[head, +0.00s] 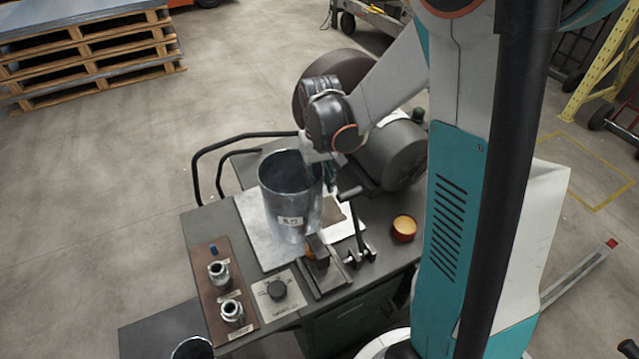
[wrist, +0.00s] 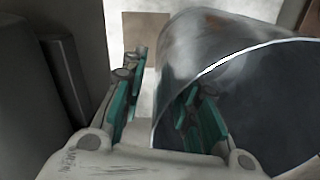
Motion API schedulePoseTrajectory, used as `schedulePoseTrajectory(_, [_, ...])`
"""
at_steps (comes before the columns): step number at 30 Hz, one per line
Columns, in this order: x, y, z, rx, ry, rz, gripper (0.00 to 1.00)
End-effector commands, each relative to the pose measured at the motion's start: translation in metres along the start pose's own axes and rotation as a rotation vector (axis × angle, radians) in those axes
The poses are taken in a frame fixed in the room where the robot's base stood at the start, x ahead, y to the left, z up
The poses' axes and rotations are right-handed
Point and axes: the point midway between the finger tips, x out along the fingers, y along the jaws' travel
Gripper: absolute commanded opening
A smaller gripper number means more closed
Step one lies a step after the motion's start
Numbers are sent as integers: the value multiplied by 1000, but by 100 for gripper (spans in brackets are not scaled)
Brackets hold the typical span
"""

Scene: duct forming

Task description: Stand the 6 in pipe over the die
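The grey metal pipe (head: 284,205) with a white label stands roughly upright on the pale metal plate on the bench, its open end up. The label is too small to read surely. My gripper (head: 326,170) is at the pipe's upper right rim. In the wrist view the pipe (wrist: 215,45) has its rim between my gripper's fingers (wrist: 160,105): one finger is outside the wall, the other inside the opening. A gap shows between the outer finger and the wall, so my gripper looks open. I cannot make out the die; the pipe may hide it.
A grey motor housing (head: 395,155) is behind my gripper. A black rail (head: 235,140) edges the bench.

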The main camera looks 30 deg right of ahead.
Motion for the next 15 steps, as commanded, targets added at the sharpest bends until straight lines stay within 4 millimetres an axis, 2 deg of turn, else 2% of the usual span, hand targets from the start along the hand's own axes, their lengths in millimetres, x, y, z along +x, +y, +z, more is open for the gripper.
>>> schedulePoseTrajectory(9, [-60,0,1,0,0,0,28])
schedulePoseTrajectory(15, [-91,0,1,0,0,0,28])
